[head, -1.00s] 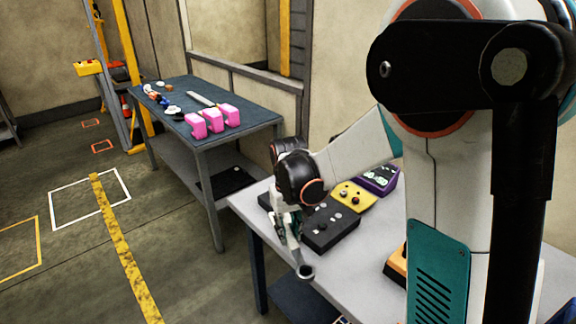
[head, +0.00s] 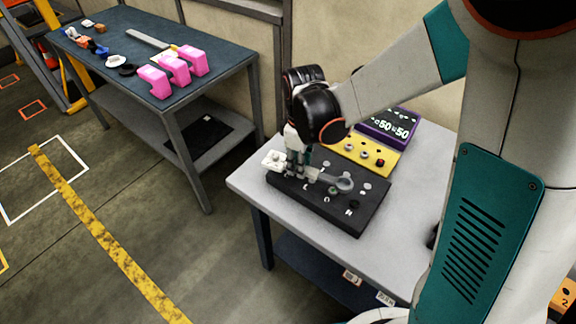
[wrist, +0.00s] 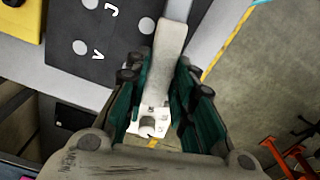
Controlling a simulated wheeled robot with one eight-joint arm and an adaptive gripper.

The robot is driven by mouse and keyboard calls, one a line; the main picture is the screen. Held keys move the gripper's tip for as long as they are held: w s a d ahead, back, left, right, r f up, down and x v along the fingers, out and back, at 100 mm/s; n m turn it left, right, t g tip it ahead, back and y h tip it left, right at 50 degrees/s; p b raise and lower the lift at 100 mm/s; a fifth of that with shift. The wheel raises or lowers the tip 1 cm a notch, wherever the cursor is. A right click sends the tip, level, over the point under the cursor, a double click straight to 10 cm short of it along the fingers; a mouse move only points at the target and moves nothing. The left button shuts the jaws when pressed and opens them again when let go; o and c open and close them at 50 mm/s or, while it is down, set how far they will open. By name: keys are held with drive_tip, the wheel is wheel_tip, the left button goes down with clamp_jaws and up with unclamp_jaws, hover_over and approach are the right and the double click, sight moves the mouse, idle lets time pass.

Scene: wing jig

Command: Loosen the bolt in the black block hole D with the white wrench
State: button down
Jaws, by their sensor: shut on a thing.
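My gripper (head: 297,170) is shut on the white wrench (head: 316,176), which also shows between the fingers in the wrist view (wrist: 166,70). The wrench lies about level over the black block (head: 320,212). Its grey ring end (head: 343,184) points right, over the block's top, and its white end (head: 272,161) sticks out left of the fingers. The black block (wrist: 85,60) also shows at the upper left of the wrist view, with round spots and letters. I cannot make out which hole is D, nor whether the ring is around a bolt.
A yellow block (head: 377,155) and a purple block (head: 388,126) stand behind the black block on the grey table (head: 430,180). A second table (head: 225,65) at the back left holds pink blocks (head: 173,70) and small items. Open floor lies at the left.

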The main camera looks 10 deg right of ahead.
drive_tip(key=shift+s+a+f+n+b, duration=0.4)
drive_tip(key=shift+a+f+n, duration=0.15)
drive_tip(key=shift+f+n, duration=0.2)
drive_tip(key=shift+s+a+f+n+b, duration=0.35)
drive_tip(key=shift+a+f+n+b, duration=0.1)
drive_tip(key=shift+a+f+n, duration=0.2)
drive_tip(key=shift+s+a+f+n+b, duration=0.4)
drive_tip(key=shift+a+f+n, duration=0.1)
drive_tip(key=shift+f+n, duration=0.3)
drive_tip(key=shift+f, duration=0.1)
drive_tip(key=shift+f+b, duration=0.7)
drive_tip(key=shift+b, duration=0.15)
drive_tip(key=shift+s+f, duration=0.1)
drive_tip(key=shift+s, duration=0.1)
drive_tip(key=shift+s, duration=0.2)
drive_tip(key=shift+s+n, duration=0.95)
drive_tip(key=shift+n, duration=0.15)
